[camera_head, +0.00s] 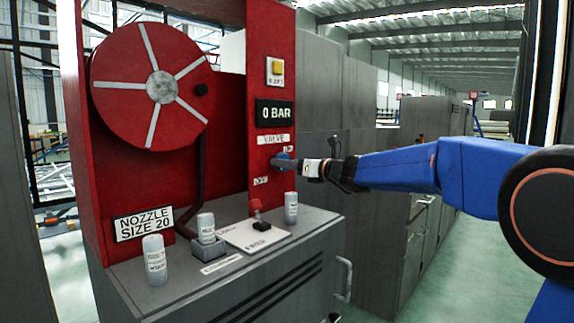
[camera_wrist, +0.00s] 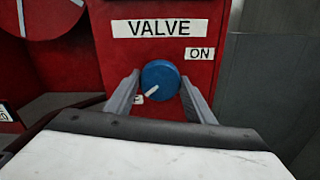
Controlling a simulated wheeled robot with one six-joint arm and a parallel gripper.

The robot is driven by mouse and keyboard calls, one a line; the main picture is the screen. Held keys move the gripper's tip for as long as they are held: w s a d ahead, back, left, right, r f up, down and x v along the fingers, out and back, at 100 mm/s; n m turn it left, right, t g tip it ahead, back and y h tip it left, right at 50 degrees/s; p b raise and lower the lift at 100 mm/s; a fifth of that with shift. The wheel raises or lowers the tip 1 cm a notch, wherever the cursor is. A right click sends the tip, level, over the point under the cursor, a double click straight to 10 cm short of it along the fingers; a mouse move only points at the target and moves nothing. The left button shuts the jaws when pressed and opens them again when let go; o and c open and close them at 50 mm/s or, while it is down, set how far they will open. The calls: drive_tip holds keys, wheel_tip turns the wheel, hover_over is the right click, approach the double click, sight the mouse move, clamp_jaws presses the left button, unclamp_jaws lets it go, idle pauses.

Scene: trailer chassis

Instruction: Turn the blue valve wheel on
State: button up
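The blue valve wheel (camera_wrist: 160,77) is a round knob on the red panel, below a "VALVE" label (camera_wrist: 160,28). Its white pointer mark points to the lower left, toward a small label partly hidden by a finger. An "ON" label (camera_wrist: 199,53) is at its upper right. In the head view the wheel (camera_head: 281,161) shows at the end of my arm. My gripper (camera_wrist: 161,98) is open, with one finger on each side of the wheel. I cannot tell whether the fingers touch it. In the head view my gripper (camera_head: 300,166) reaches the panel from the right.
A display (camera_head: 275,113) reads "0 BAR", with a yellow button (camera_head: 276,68) above it. A red hose reel (camera_head: 150,85) is at left. Several grey canisters (camera_head: 155,260) and a red switch (camera_head: 256,208) stand on the grey cabinet top (camera_head: 185,282) below. Grey cabinets (camera_head: 335,95) stand behind.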

drive_tip(key=shift+n, duration=0.4)
drive_tip(key=shift+f+n, duration=0.15)
drive_tip(key=shift+n, duration=15.35)
drive_tip(key=o, duration=1)
